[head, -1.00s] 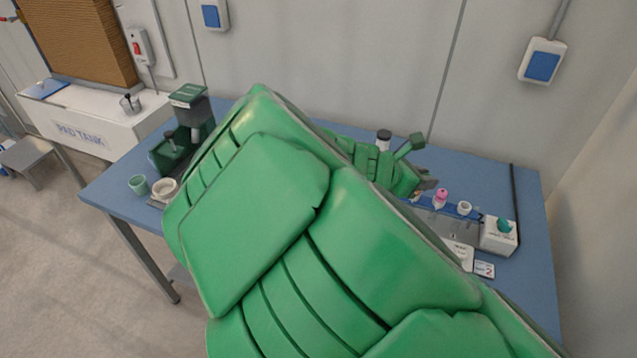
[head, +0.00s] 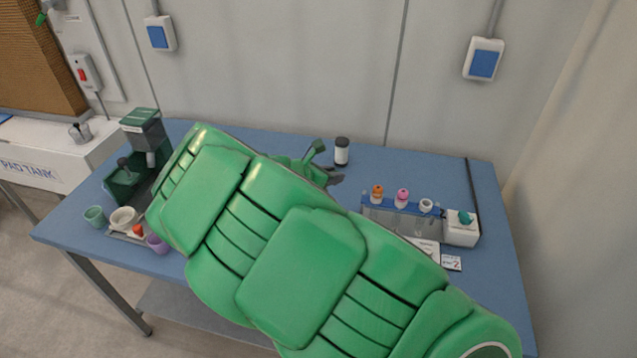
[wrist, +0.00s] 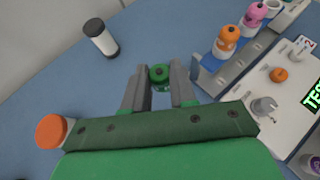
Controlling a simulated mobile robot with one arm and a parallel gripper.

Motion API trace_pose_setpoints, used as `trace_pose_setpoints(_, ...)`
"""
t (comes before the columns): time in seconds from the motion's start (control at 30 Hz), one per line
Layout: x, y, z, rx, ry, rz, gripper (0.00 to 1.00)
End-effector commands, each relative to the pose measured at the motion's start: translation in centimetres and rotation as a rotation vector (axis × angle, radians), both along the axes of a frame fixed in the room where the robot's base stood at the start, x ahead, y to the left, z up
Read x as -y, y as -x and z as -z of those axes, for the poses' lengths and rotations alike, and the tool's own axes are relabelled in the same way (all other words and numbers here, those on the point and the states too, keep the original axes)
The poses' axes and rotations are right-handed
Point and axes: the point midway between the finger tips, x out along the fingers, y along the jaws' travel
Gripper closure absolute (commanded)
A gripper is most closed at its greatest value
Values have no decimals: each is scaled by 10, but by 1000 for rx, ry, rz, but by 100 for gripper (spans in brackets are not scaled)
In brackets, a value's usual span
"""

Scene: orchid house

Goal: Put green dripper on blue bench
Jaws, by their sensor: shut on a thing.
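The green dripper (wrist: 160,74) is a small bottle with a green cap, seen in the wrist view from above. My gripper (wrist: 159,80) is shut on it, one grey finger on each side. The blue bench (head: 400,170) is the blue-topped table along the wall; its top (wrist: 75,85) also spreads under the dripper in the wrist view. I cannot tell whether the dripper touches the bench. In the head view my green arm hides the dripper and most of my gripper.
A blue rack (head: 375,209) holds orange, pink and white-capped drippers, beside a white box (head: 461,235). A black-and-white jar (head: 342,152) stands at the back. A dark green machine (head: 145,135) and cups are at left. Bench around the jar is clear.

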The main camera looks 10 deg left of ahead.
Motion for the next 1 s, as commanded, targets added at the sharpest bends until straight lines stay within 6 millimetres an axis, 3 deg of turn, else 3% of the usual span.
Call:
trace_pose_setpoints(0.4, -21, -46, 25, -1, -1, -1, 100)
trace_pose_setpoints(1.0, -38, -83, 74, -1, -2, -3, 100)
